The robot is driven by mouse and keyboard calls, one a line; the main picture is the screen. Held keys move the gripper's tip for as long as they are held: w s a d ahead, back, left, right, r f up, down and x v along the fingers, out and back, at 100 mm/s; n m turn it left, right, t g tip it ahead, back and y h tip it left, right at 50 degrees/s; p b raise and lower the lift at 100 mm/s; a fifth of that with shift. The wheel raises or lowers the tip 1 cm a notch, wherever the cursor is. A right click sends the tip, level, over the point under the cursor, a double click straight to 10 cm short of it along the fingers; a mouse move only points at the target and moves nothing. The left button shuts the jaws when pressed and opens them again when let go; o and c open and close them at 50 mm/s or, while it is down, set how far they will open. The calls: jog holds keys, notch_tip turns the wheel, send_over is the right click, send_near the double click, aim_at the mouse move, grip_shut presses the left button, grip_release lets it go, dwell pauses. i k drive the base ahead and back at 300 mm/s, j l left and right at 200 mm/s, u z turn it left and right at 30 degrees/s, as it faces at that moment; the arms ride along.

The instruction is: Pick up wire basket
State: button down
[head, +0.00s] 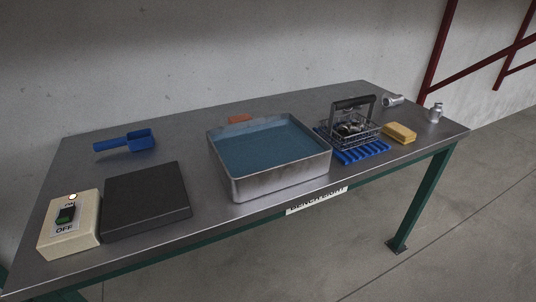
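The wire basket (366,133) is in the head view, right of the middle of the bench. It is a small metal mesh basket with a tall upright handle that has a dark grip bar on top. Dark metallic pieces lie inside it; I cannot tell exactly what they are. The basket stands upright on a blue ribbed mat (372,152), just right of the metal tank. My gripper is not in view.
A metal tank (290,181) of bluish liquid stands left of the basket. A yellow sponge-like block (399,133) and small metal parts (435,113) lie right. A blue scoop (138,140), black slab (147,198) and switch box (69,228) are left. The bench's (190,146) left middle is clear.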

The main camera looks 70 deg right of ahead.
aim_at(371, 98)
jog(key=k+l, duration=0.4)
jog(key=l, duration=0.15)
jog(key=k+l, duration=0.4)
jog(key=l, duration=0.15)
jog(key=k+l, duration=0.4)
jog(key=l, duration=0.2)
jog(key=k+l, duration=0.85)
jog(key=l, duration=0.25)
